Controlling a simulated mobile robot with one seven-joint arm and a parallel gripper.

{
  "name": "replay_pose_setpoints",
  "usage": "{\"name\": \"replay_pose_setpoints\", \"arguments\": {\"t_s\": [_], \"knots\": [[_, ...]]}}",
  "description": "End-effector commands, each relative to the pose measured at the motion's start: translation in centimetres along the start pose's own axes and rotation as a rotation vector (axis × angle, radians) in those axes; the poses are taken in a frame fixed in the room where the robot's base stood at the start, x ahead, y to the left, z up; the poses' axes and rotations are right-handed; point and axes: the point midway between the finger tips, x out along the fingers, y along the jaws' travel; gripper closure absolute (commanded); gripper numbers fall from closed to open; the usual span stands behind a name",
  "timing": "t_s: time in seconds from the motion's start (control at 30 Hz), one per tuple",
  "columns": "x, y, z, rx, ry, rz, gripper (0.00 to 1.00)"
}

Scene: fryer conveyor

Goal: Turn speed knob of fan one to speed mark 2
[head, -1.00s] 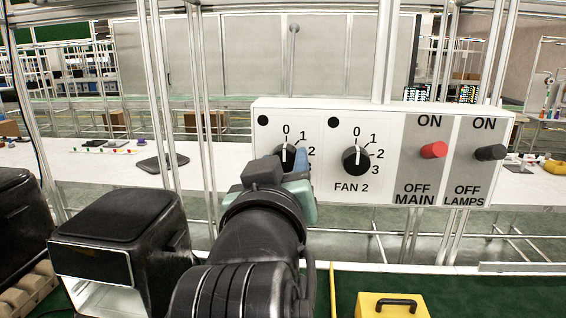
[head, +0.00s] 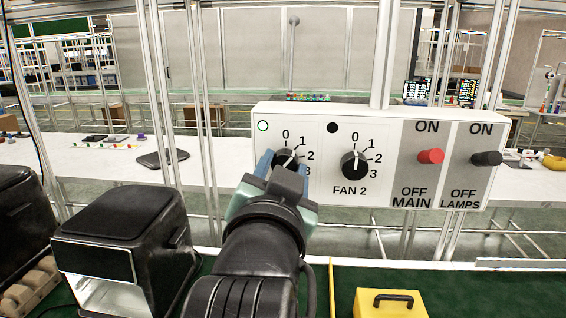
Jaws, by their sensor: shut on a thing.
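The control panel (head: 318,198) carries two round black knobs with marks 0, 1, 2 and 3. The left one, the fan one knob (head: 286,156), is partly hidden by my gripper (head: 284,163). My gripper is shut on this knob, with a blue finger on its left and another on its lower right. The jaws are tilted. The knob's white pointer line seems to slant up to the right, around marks 1 and 2, but I cannot tell exactly. The round indicator (head: 263,126) above it is pale with a green ring.
The fan 2 knob (head: 354,164) is close on the right, pointing at 0. Farther right are a red main switch (head: 430,156) and a black lamps switch (head: 487,158). A black machine (head: 125,245) stands at lower left, a yellow box (head: 390,304) at the bottom.

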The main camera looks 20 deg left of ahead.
Motion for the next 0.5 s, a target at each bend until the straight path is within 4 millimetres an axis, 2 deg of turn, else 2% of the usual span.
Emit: {"name": "replay_pose_setpoints", "arguments": {"t_s": [0.5], "knots": [[0.0, -0.04, -0.03, 0.469, 0.0, -0.002, 1.0]]}}
